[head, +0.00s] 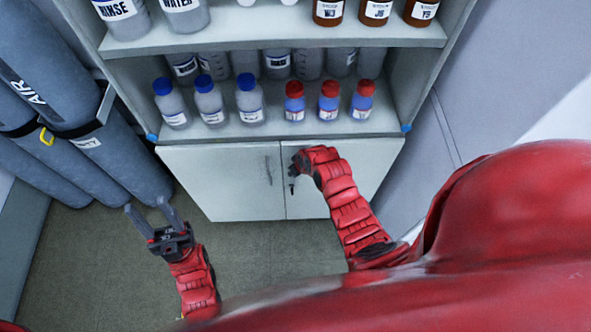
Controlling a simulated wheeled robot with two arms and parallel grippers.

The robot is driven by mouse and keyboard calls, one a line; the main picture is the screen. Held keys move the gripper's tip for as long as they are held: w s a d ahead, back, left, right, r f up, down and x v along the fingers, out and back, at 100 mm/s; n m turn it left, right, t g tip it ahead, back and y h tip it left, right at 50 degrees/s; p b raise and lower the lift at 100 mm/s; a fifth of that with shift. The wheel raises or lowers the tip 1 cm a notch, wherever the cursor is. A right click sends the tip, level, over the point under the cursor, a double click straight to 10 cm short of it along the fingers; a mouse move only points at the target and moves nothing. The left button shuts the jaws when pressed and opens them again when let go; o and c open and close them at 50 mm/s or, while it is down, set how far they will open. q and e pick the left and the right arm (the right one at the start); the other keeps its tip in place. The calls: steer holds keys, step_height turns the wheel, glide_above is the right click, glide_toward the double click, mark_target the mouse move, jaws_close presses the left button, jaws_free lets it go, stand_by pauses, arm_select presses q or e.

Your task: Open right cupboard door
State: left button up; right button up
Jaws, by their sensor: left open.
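The right cupboard door (368,168) is a pale panel at the bottom of the shelf unit and looks shut, level with the left door (215,180). My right gripper (293,172) is at the inner edge of the right door, near the gap between the doors. Its wrist and forearm cover part of the door, and the right door's handle cannot be made out behind it. Whether its fingers are open or shut is unclear. My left gripper (147,205) is open and empty, low over the floor to the left of the cupboard.
Above the doors, shelves hold several blue-capped bottles (209,102), red-capped bottles (328,101) and brown bottles (375,12). Grey gas cylinders (60,80) stand at the left. The floor (270,250) before the cupboard is clear. A grey wall panel (500,70) is at the right.

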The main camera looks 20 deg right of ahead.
jaws_close()
stand_by(1.3)
